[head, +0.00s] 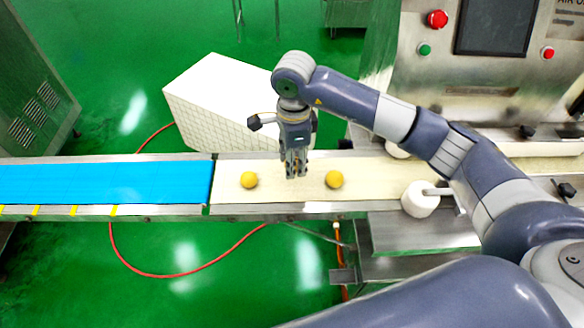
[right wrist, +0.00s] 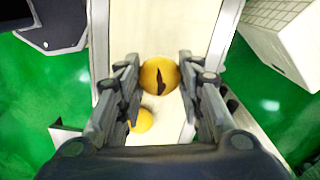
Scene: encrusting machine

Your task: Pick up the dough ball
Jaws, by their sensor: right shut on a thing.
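My right gripper (head: 293,172) is over the cream conveyor belt (head: 385,176), pointing down. In the right wrist view, its fingers (right wrist: 160,80) are shut on a yellow dough ball (right wrist: 158,72) with a dark mark across its middle. In the head view the fingers hide this ball. Two more yellow dough balls lie on the belt, one left of the gripper (head: 249,180) and one right of it (head: 334,179). Another ball (right wrist: 141,121) shows lower in the right wrist view, partly behind the left finger. My left gripper is not in view.
A blue belt (head: 105,183) continues to the left of the cream belt. A white block (head: 215,95) stands behind the belt. A steel machine (head: 430,75) with buttons and a screen is at the right. A white roller (head: 420,200) sits over the belt's right part.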

